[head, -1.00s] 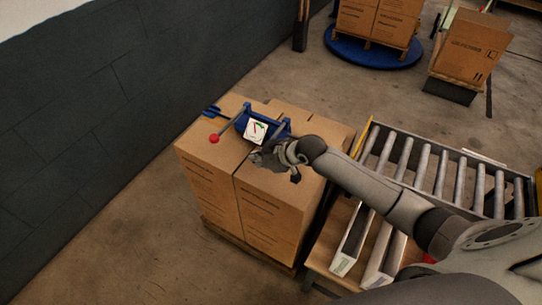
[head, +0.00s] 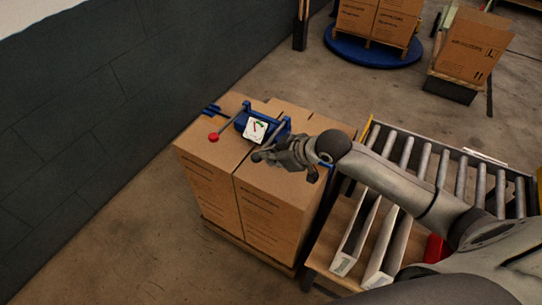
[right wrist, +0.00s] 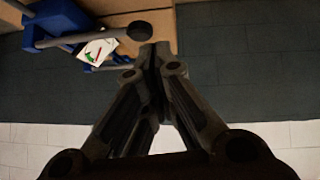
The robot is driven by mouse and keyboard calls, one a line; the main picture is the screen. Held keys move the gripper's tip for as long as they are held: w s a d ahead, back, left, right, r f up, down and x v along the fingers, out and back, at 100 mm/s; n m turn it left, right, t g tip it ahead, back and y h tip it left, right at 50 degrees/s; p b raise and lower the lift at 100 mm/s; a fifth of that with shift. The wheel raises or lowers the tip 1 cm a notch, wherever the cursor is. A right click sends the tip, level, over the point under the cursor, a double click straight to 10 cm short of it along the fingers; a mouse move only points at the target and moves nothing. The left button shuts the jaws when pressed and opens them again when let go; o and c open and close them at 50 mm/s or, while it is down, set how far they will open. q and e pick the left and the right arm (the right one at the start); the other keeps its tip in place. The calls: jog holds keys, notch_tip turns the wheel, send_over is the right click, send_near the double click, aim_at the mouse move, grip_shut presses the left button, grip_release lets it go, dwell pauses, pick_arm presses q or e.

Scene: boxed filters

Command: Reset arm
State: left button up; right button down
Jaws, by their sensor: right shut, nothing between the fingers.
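My right gripper (head: 262,155) is shut and empty, just over the top of the stacked cardboard boxes (head: 268,205). Its closed fingers also show in the right wrist view (right wrist: 152,58). Beside it on the boxes is a blue device with a white dial (head: 255,130), a grey lever and a red knob (head: 213,137). The device and dial (right wrist: 97,50) also show at the upper left of the right wrist view. Whether my gripper touches the box or the device is hard to tell. My left gripper is not in view.
A roller conveyor (head: 440,165) lies right of the boxes. In front of it, a wooden table (head: 325,245) bears white-edged trays or filters (head: 352,245) and a red object (head: 436,248). A dark wall (head: 80,120) runs along the left. More boxes stand on a blue turntable (head: 372,55) behind.

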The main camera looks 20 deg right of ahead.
dwell(0.6)
jog(key=s+a+f+m+g, duration=0.1)
jog(key=s+a+f, duration=0.1)
jog(key=s, duration=0.3)
jog(key=s+a+f, duration=0.2)
jog(key=s+a, duration=0.1)
jog(key=s, duration=0.3)
jog(key=s+d+f+m+g+h, duration=0.1)
jog(key=s+d+m+g+h, duration=0.15)
jog(key=s, duration=0.55)
jog(key=s+d+f+m+g+h, duration=0.1)
jog(key=s+d+m+h, duration=0.15)
jog(key=s, duration=0.55)
notch_tip(320, 180, down, 25)
jog(key=s+g, duration=0.1)
jog(key=s+d+f, duration=0.1)
jog(key=s+f, duration=0.7)
jog(key=s+d+f+g, duration=0.1)
jog(key=s+d+f, duration=0.1)
jog(key=s+f, duration=0.7)
jog(key=shift+s+d, duration=0.2)
jog(key=shift+d, duration=0.05)
